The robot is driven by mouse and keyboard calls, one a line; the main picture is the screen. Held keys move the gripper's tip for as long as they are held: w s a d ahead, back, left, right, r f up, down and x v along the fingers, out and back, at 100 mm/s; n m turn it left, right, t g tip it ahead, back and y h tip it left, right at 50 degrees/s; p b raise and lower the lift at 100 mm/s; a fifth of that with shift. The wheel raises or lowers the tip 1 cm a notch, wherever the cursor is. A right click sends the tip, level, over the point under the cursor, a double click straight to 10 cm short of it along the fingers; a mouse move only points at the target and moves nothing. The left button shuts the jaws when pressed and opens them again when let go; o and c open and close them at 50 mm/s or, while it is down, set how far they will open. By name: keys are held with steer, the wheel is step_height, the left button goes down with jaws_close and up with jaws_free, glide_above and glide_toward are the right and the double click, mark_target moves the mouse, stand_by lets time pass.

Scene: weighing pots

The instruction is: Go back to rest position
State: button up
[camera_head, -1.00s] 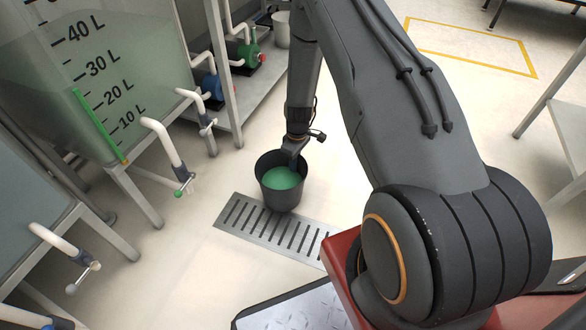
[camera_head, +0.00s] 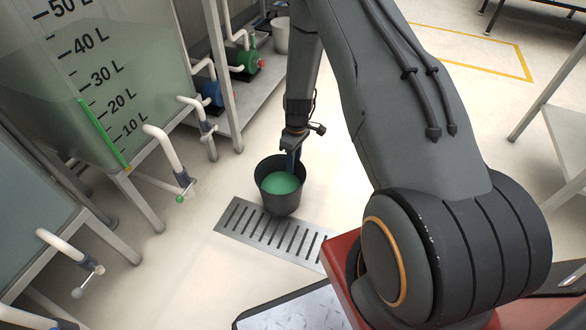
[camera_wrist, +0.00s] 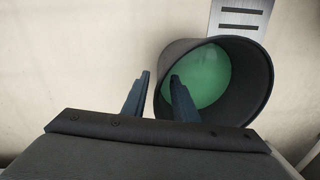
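Whether a finger touches the wall is unclear.
The slotted grate (camera_head: 228,229) lies in the floor beside the pot. A graduated tank (camera_head: 130,60) with taps (camera_head: 168,152) stands at left. Pumps (camera_head: 246,61) and a light pot (camera_head: 281,36) are on a shelf behind. A table (camera_head: 568,128) is at right; floor between is clear.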

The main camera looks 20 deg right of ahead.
steer(key=shift+w+d+r+p, duration=0.15)
steer(key=shift+r+p, duration=0.2)
steer(key=shift+r, duration=0.95)
steer(key=shift+r, duration=0.15)
steer(key=s+a+r+m+p, duration=0.1)
steer(key=s+r+p, duration=0.4)
steer(key=r, duration=0.7)
steer(key=s+a+r+m+p, duration=0.1)
steer(key=s+a+r+p, duration=0.1)
steer(key=r+p, duration=0.75)
steer(key=s+a+r+m+p, duration=0.1)
steer(key=s+r+p, duration=0.25)
steer(key=r, duration=1.15)
steer(key=s+a+r+m+p, duration=0.1)
steer(key=s+r+p, duration=0.5)
steer(key=r, duration=0.5)
steer(key=s+a+r+m+p, duration=0.1)
steer(key=s+r+m+p, duration=0.1)
steer(key=s+r+p, duration=0.5)
steer(key=s+a+r+m+h+p, duration=0.1)
steer(key=s+r+p, duration=0.5)
steer(key=s+r, duration=0.5)
step_height(320, 180, up, 5)
steer(key=shift+s+a+m+t+p, duration=0.15)
steer(key=shift+s+m+t+p, duration=0.1)
steer(key=shift+m+t+p, duration=0.15)
